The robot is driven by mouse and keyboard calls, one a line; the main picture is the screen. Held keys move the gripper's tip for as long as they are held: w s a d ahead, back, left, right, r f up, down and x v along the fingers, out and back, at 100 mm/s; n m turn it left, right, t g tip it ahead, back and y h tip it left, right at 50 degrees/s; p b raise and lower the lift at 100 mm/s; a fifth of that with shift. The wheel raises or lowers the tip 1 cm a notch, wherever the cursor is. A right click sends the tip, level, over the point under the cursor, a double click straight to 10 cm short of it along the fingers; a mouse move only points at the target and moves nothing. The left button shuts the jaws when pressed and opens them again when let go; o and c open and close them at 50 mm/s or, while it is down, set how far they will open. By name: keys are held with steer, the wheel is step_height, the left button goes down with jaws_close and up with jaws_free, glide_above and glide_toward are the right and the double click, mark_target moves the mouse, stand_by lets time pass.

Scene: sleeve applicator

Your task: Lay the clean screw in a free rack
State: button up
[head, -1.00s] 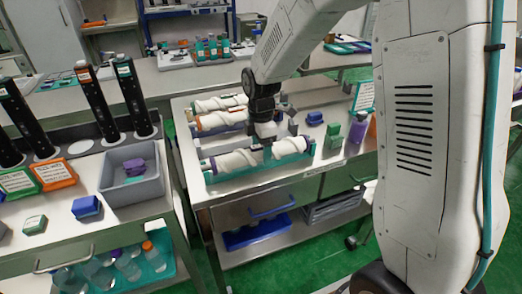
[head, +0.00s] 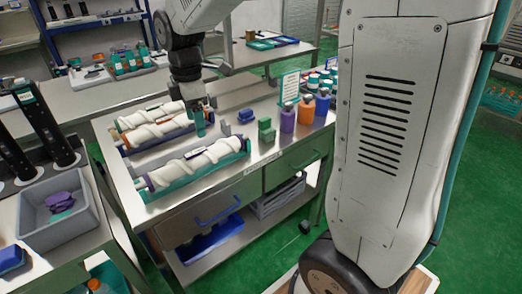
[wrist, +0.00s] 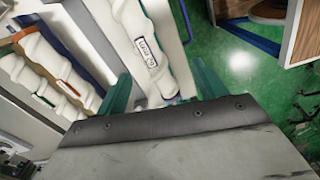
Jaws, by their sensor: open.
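A white spiral screw (head: 212,155) with a small label lies lengthwise in the teal front rack (head: 192,184). Two more white screws lie behind it, the nearer one (head: 155,131) in a dark blue rack and the farther one (head: 150,115) partly hidden. Which screw is clean I cannot tell. My gripper (head: 203,122) is open and empty, teal fingers pointing down near the right ends of the racks. In the wrist view the labelled screw (wrist: 137,42) runs up from between the spread fingers of my gripper (wrist: 163,88).
A grey bin (head: 93,203) with purple items is at the left. The table's front edge lies close before the teal rack.

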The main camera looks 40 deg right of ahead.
steer(key=s+d+r+m, duration=0.1)
steer(key=s+m, duration=0.7)
steer(key=s, duration=0.5)
steer(key=s+d+r+m+t, duration=0.1)
steer(key=s+r+m, duration=0.1)
steer(key=s+m, duration=0.6)
steer(key=shift+s+d+r, duration=0.2)
steer(key=shift+s+d, duration=0.05)
steer(key=shift+s, duration=2.6)
